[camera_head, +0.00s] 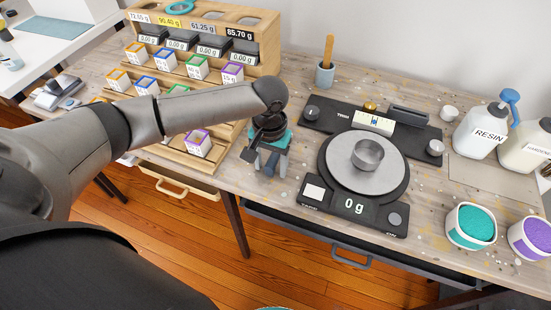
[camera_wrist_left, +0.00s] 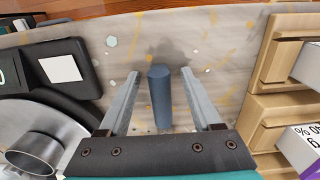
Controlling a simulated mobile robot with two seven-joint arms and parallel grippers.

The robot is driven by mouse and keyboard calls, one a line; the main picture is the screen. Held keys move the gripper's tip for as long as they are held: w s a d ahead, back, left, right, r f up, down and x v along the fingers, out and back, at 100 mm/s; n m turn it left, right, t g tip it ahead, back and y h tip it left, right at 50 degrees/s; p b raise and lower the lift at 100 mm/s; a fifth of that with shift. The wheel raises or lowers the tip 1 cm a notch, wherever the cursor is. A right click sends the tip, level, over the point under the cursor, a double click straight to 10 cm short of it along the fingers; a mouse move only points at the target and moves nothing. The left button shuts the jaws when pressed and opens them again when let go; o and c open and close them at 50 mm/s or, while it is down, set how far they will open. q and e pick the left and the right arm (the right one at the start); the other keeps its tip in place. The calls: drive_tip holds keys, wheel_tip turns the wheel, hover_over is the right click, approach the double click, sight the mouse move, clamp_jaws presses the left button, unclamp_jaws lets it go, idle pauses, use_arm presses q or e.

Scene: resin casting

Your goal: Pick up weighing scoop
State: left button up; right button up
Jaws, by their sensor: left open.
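A blue-grey rounded handle (camera_wrist_left: 159,95), seemingly that of the weighing scoop, lies on the worktable between the fingers of my left gripper (camera_wrist_left: 158,80) in the left wrist view. The fingers are apart, one on each side, with a gap to the handle. In the head view my left gripper (camera_head: 268,166) points down over the table just left of the scale, and the handle (camera_head: 271,162) shows partly beneath it. The rest of the scoop is hidden or cannot be made out. My right gripper is not in view.
The black scale (camera_head: 352,206), reading 0 g, with a metal cup (camera_head: 367,154) on its plate, stands close right of my left gripper. A wooden rack (camera_head: 262,60) with labelled boxes stands left. Resin bottle (camera_head: 480,132) and teal tub (camera_head: 471,225) are at right.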

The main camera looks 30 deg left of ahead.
use_arm(q)
drive_tip(key=shift+r, duration=0.1)
clamp_jaws()
idle(0.4)
